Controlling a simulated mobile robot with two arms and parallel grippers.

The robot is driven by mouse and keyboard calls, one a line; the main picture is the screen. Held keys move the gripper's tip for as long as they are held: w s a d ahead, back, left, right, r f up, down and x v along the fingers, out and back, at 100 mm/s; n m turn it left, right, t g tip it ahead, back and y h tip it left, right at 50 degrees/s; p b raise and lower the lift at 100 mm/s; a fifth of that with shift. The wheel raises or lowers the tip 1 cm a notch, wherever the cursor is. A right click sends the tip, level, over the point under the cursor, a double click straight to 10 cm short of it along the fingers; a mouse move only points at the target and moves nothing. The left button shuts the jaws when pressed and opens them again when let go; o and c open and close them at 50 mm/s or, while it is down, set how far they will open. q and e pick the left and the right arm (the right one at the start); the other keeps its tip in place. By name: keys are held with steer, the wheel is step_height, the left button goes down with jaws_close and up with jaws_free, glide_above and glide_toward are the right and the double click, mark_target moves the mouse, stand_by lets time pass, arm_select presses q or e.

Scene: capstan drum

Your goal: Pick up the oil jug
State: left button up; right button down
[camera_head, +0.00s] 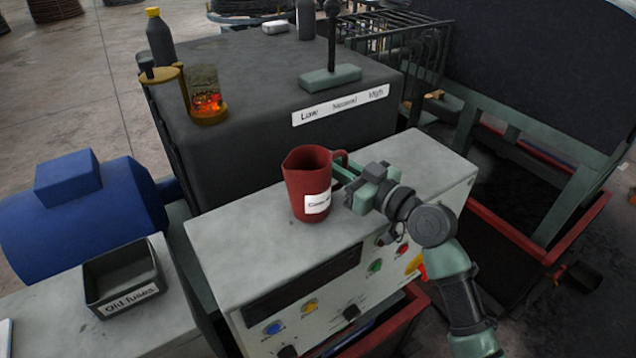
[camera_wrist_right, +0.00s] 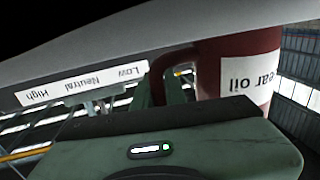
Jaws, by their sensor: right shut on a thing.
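The oil jug (camera_head: 307,182) is a dark red pitcher with a white label. It stands upright on the grey top of the control cabinet (camera_head: 240,250). My right gripper (camera_head: 346,172) reaches in from the right and is shut on the jug's handle. In the right wrist view the jug (camera_wrist_right: 238,60) shows upside down, with a label ending in "ear oil", and its handle lies between the fingers (camera_wrist_right: 160,92). Whether the jug's base touches the cabinet top is hard to tell, but it looks to rest there. My left gripper is not in view.
Behind the jug is a dark gearbox housing (camera_head: 240,120) with a lever (camera_head: 331,75) and a Low/Neutral/High label. An "Old fuses" tray (camera_head: 122,275) and blue motor (camera_head: 75,210) are left.

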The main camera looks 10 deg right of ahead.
steer(key=shift+r, duration=0.25)
stand_by(0.8)
step_height(320, 180, up, 20)
steer(key=b, duration=0.1)
steer(key=shift+f, duration=0.25)
stand_by(0.8)
